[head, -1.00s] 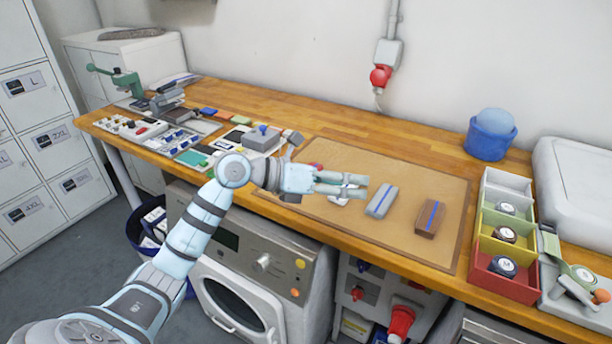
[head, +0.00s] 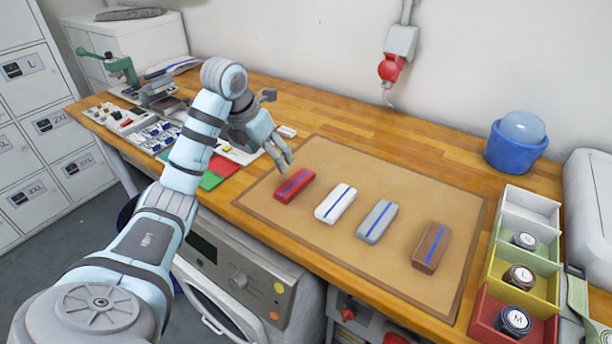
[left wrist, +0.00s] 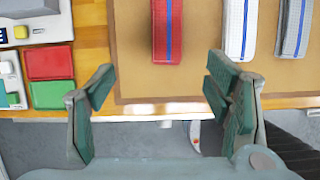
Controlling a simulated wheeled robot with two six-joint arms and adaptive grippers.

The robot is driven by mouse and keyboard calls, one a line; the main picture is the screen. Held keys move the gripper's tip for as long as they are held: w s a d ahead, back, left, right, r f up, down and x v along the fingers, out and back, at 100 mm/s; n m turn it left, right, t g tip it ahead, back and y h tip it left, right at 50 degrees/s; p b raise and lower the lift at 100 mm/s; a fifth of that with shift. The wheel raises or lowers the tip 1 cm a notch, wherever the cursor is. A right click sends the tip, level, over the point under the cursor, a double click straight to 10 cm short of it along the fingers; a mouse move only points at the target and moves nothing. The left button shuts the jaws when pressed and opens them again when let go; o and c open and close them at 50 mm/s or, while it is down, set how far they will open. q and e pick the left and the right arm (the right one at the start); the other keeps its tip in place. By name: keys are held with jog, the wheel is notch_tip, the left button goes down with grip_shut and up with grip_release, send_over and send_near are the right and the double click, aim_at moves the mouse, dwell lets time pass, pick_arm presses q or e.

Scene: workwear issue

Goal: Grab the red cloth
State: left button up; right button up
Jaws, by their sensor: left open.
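The red cloth (head: 294,186) is a folded bar with a blue stripe, lying at the left end of a row on the tan mat (head: 340,272). It also shows in the left wrist view (left wrist: 168,35), ahead of the fingers and between their lines. My left gripper (head: 283,158) is open and empty, just behind and above the red cloth in the head view. Its two fingers show apart in the left wrist view (left wrist: 158,92), with nothing between them. My right gripper is in neither view.
A white cloth (head: 335,202), a grey cloth (head: 376,221) and a brown cloth (head: 431,247) lie to the right on the mat. A sectioned box (head: 485,305) with rolls stands at the right. A blue bucket (head: 512,158) stands at the back. Small items crowd the left.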

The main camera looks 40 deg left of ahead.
pick_arm(q)
jog(key=b, duration=0.3)
send_near(288, 185)
jog(key=x, duration=0.8)
jog(key=shift+d+f+b, duration=0.1)
jog(key=shift+b, duration=0.2)
jog(key=shift+w+f, duration=0.2)
jog(key=shift+f, duration=0.15)
jog(key=c, duration=1.2)
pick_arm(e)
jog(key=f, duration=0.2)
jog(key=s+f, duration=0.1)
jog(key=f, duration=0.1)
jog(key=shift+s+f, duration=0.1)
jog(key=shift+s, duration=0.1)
